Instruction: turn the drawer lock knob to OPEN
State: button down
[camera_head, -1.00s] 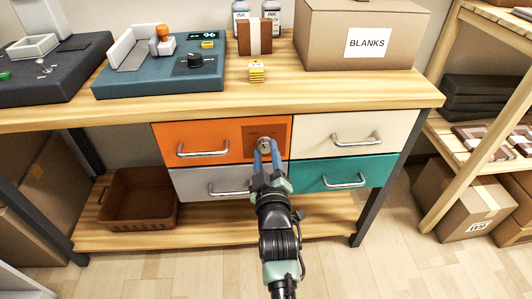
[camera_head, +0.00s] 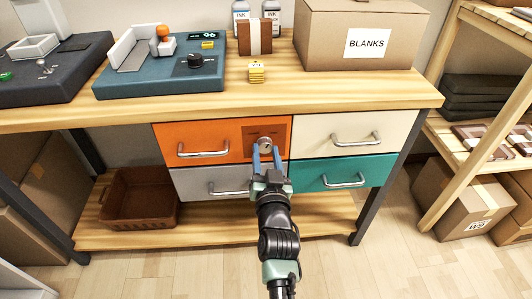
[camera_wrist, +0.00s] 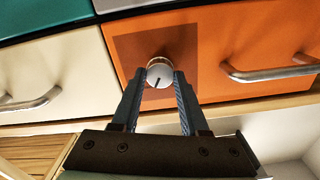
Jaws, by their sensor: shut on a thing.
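The drawer lock knob (camera_head: 265,142) is a small round silver knob on a brown plate (camera_head: 284,130) at the right end of the orange drawer (camera_head: 218,136). In the wrist view the knob (camera_wrist: 160,72) shows a dark line on its face, slanting to the lower left. My gripper (camera_head: 266,151) reaches up to it from below, with one blue finger on each side. In the wrist view my gripper (camera_wrist: 160,84) is shut on the knob at the fingertips. The lettering on the plate is too small to read. The orange drawer looks shut.
A grey drawer (camera_head: 206,183) lies below, a cream drawer (camera_head: 320,127) to the right and a teal drawer (camera_head: 318,173) at lower right, with bar handles. The wooden tabletop (camera_head: 300,95) overhangs above. A brown bin (camera_head: 140,217) stands on the lower shelf.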

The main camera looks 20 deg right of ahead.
jog(key=shift+m, duration=1)
jog(key=shift+c, duration=2.1)
grip_release()
jog(key=shift+s, duration=0.1)
jog(key=p+v, duration=0.1)
jog(key=v, duration=1.1)
jog(key=shift+s+p, duration=0.3)
jog(key=shift+s, duration=0.1)
jog(key=shift+a, duration=0.15)
